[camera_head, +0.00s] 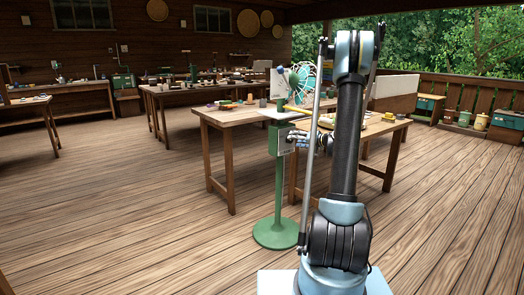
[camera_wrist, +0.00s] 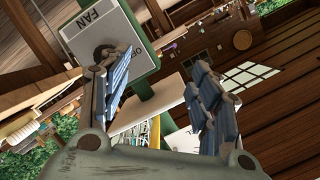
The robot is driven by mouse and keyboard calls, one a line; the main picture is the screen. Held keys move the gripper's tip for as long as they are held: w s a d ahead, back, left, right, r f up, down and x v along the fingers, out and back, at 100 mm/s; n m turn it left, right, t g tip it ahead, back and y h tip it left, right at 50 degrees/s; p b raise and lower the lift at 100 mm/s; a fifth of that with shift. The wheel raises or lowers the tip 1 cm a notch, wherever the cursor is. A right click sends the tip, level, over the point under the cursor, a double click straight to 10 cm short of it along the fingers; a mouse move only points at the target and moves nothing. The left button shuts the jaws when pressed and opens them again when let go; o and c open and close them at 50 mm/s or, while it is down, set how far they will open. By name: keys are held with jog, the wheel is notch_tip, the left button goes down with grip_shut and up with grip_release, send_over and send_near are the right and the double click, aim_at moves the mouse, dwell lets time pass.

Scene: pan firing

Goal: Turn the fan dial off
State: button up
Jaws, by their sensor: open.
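The fan dial (camera_wrist: 104,52) is a dark round knob on a pale panel (camera_wrist: 118,27) marked FAN, at the upper left of the wrist view. Part of another label shows to the right of the knob. My gripper (camera_wrist: 150,72) is open, with its left finger overlapping the lower part of the knob and its right finger well off to the right. I cannot tell whether the left finger touches the knob. In the head view, my gripper (camera_head: 322,140) is beside the green dial post (camera_head: 279,185), partly hidden by my arm. A fan (camera_head: 302,84) stands behind.
Wooden tables (camera_head: 222,118) with several small items stand behind the post, and another table (camera_head: 376,128) is close to my arm on the right. The post's round green base (camera_head: 275,234) sits on the plank floor. Floor at the left and right front is clear.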

jog(key=s+a+r+g+h, duration=0.1)
jog(key=s+a+g, duration=0.15)
jog(key=s, duration=0.65)
jog(key=s+a+r+n+g+h, duration=0.1)
jog(key=s+a+g+h, duration=0.15)
jog(key=s, duration=0.75)
jog(key=s+a+r+g+h, duration=0.1)
jog(key=s+a+r, duration=0.15)
jog(key=s, duration=0.65)
jog(key=s+d+f+g+h, duration=0.1)
jog(key=s+d+f+h, duration=0.1)
jog(key=s, duration=0.7)
jog(key=s+d+f+g+h, duration=0.1)
jog(key=s+f, duration=0.4)
jog(key=s, duration=0.5)
jog(key=s+d+f+g+h, duration=0.1)
jog(key=s+d+f+h, duration=0.2)
jog(key=s, duration=0.6)
jog(key=shift+s+d+f, duration=0.2)
jog(key=shift+d+f, duration=0.25)
jog(key=shift+d, duration=0.05)
